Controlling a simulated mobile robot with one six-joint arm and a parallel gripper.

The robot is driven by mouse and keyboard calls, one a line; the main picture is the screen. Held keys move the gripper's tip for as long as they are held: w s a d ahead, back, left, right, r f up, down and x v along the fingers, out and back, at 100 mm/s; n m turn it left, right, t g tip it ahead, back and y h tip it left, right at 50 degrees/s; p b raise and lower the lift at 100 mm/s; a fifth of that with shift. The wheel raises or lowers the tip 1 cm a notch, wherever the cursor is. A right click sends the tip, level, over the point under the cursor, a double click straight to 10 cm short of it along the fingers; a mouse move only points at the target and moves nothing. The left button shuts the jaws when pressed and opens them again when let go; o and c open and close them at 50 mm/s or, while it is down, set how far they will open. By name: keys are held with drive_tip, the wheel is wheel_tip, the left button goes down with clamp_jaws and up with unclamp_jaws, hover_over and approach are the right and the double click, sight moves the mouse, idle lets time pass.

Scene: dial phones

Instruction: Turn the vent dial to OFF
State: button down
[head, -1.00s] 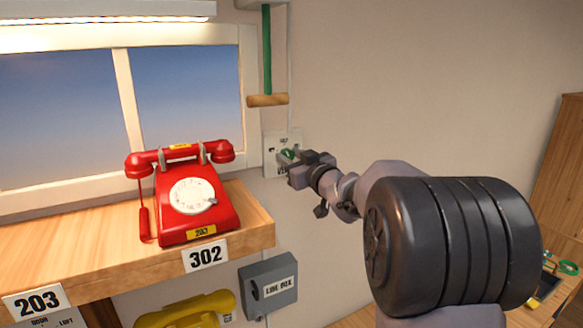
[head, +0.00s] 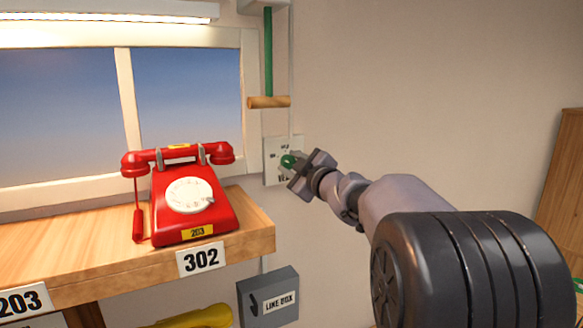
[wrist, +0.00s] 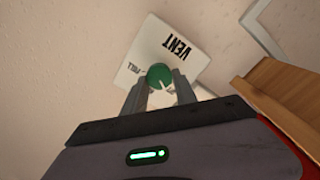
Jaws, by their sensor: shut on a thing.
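The vent dial (head: 288,161) is a round green knob on a pale wall plate (head: 270,176) right of the window. The plate (wrist: 150,50) reads VENT, with smaller lettering left of the knob that I cannot read surely. My gripper (wrist: 159,90) is shut on the dial, one finger on each side. It also shows in the head view (head: 294,164), its jaws tilted. The fingers and wrist hide part of the plate, so I cannot see every position label.
A red dial phone (head: 192,200) stands on the wooden shelf (head: 120,245) left of the arm. A wooden pull handle (head: 269,102) hangs above the plate. A grey box (head: 268,296) is mounted below. The wall to the right is bare.

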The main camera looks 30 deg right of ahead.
idle(0.5)
drive_tip(key=c, duration=1)
unclamp_jaws()
drive_tip(key=s+b, duration=0.1)
drive_tip(key=s, duration=1.6)
drive_tip(key=shift+s+d, duration=0.2)
drive_tip(key=shift+d, duration=0.1)
